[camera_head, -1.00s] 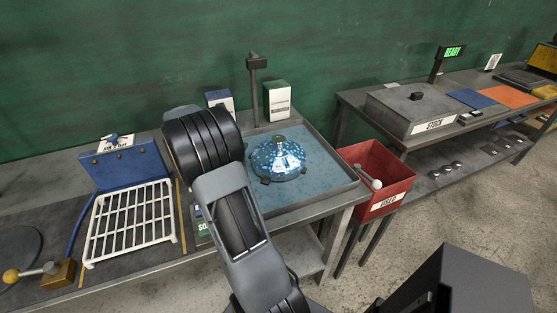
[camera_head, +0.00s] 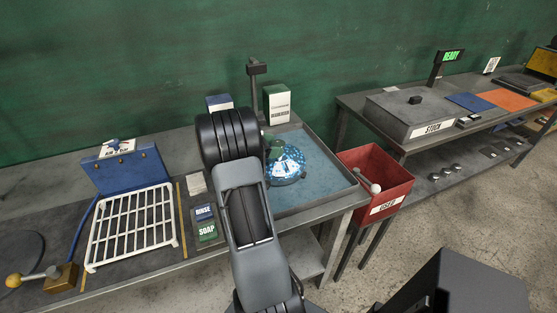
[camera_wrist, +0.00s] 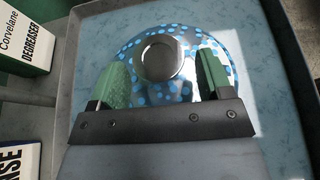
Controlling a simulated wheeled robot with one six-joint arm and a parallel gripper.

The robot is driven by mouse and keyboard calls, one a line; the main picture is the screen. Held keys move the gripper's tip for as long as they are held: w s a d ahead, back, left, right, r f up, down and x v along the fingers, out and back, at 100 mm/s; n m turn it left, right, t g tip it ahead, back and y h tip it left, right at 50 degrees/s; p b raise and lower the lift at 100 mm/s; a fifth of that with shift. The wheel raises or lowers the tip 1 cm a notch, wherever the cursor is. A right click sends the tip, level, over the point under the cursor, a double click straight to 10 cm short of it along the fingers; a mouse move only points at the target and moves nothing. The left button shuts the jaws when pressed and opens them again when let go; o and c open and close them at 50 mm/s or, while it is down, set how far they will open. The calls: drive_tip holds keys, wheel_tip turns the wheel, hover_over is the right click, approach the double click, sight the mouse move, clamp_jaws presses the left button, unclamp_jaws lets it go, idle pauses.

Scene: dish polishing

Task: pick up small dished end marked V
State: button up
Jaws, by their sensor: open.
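A shiny dished end with blue spots (camera_head: 290,170) lies in the shallow blue-floored tray (camera_head: 335,178), partly hidden by my arm in the head view. No V mark can be read on it. In the wrist view the dished end (camera_wrist: 185,80) shows a round raised knob (camera_wrist: 160,58) at its centre. My gripper (camera_wrist: 162,65) is open, with one green finger on each side of the knob. A gap shows between each finger and the knob. The gripper's height above the dished end is hard to judge.
A degreaser box (camera_wrist: 25,40) stands behind the tray, and a post (camera_head: 256,85) rises there. A red USED bin (camera_head: 378,175) is right of the tray. A white rack (camera_head: 133,225) and RINSE and SOAP labels (camera_head: 205,222) are to the left. A STOCK box (camera_head: 420,108) sits on the far bench.

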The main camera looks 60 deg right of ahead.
drive_tip(key=shift+x, duration=0.85)
clamp_jaws()
drive_tip(key=shift+w+r, duration=0.1)
drive_tip(key=shift+r, duration=0.05)
